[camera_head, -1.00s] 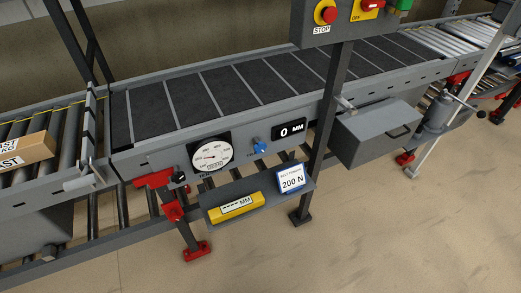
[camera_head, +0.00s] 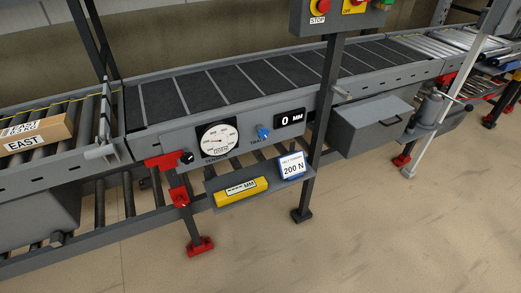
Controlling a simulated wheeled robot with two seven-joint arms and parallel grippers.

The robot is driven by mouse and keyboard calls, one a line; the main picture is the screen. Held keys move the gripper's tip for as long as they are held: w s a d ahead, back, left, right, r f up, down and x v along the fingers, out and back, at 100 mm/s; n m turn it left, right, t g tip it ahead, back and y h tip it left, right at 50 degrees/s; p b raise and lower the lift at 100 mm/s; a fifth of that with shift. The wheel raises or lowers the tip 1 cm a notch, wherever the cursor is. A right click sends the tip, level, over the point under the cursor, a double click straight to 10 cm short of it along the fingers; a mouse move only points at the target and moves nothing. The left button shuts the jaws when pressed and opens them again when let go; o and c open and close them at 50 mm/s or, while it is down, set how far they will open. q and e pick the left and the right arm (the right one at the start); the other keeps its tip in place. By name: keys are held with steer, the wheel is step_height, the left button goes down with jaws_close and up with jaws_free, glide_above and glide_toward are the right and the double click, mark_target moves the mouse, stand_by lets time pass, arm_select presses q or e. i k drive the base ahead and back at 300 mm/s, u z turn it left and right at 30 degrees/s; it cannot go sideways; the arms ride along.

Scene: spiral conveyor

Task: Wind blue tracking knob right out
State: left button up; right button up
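The blue tracking knob (camera_head: 263,133) sits on the conveyor's grey side panel, between the round tension dial (camera_head: 218,137) and the black display (camera_head: 290,121). The display reads 0 MM. A black knob (camera_head: 186,157) is at the lower left of the dial. Neither of my grippers shows in the head view, and nothing touches the blue knob.
A shelf below the panel holds a yellow gauge (camera_head: 241,190) and a card (camera_head: 292,166) reading 200 N. A dark post (camera_head: 320,130) stands right of the display, below a box with a red STOP button (camera_head: 322,6). A grey box (camera_head: 372,127) juts out farther right. The front floor is clear.

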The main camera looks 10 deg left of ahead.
mark_target(262, 134)
steer(key=u, duration=0.75)
steer(key=i, duration=1.1)
steer(key=u, duration=0.15)
